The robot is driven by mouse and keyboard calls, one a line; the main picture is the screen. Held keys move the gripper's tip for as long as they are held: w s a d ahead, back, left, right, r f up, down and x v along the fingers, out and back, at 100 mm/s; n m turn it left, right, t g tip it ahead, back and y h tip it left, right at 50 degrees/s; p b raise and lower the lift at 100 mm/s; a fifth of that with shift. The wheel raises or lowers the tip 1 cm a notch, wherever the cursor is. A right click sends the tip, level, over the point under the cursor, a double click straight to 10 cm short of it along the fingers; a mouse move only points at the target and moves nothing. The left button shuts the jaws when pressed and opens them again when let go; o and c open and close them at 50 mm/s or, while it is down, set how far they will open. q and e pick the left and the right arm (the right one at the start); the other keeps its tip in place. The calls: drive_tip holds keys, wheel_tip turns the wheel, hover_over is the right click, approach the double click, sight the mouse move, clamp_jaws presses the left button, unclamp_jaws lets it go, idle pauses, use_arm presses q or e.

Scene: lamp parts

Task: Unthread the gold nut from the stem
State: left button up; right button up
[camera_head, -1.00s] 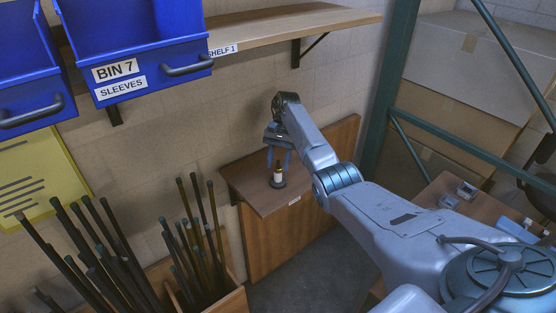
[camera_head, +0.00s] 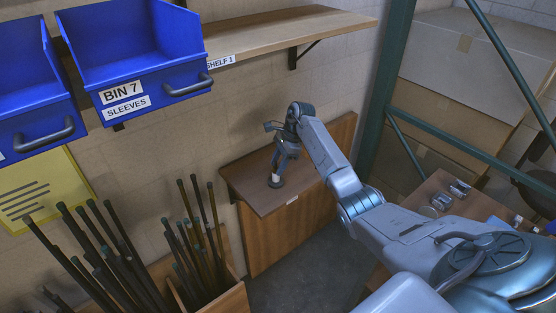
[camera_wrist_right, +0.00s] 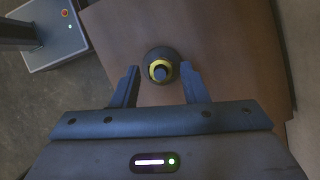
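The stem stands upright on the small wooden wall table; its dark round base (camera_head: 276,183) and a pale part show below my right gripper in the head view. In the right wrist view I look down on the stem (camera_wrist_right: 160,73), with the gold nut (camera_wrist_right: 152,68) as a yellow ring around its dark top. My right gripper (camera_head: 279,168) points down over the stem. In the right wrist view its two fingers (camera_wrist_right: 162,80) are apart, one on each side of the stem, with visible gaps. The gold nut is hidden in the head view. My left gripper is out of view.
The wooden table (camera_head: 250,192) is otherwise bare and backs onto the wall. Shelf 1 (camera_head: 285,36) and blue bins (camera_head: 150,60) are above left. Dark rods stand in a wooden box (camera_head: 232,300) at the lower left. A green rack post (camera_head: 385,100) rises at right.

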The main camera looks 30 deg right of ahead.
drive_tip(key=shift+m, duration=0.4)
drive_tip(key=shift+s+a+f+m+t+h, duration=0.1)
drive_tip(key=shift+m+t+h, duration=0.3)
drive_tip(key=shift+m, duration=0.8)
drive_tip(key=m, duration=0.2)
drive_tip(key=m+t+h, duration=0.1)
drive_tip(key=m, duration=0.2)
drive_tip(key=shift+s+a+t, duration=0.1)
drive_tip(key=shift+a+t, duration=0.05)
drive_tip(key=shift+t, duration=0.15)
clamp_jaws()
drive_tip(key=shift+f+n+b, duration=0.1)
drive_tip(key=shift+n+b, duration=0.2)
drive_tip(key=shift+b, duration=0.3)
drive_tip(key=shift+n+g+y+b, duration=0.55)
drive_tip(key=shift+n+b, duration=1.15)
drive_tip(key=shift+b, duration=0.4)
drive_tip(key=shift+n+g+y+b, duration=0.25)
drive_tip(key=shift+n+g+b, duration=0.1)
drive_tip(key=shift+n+b, duration=1.05)
drive_tip(key=shift+b, duration=0.2)
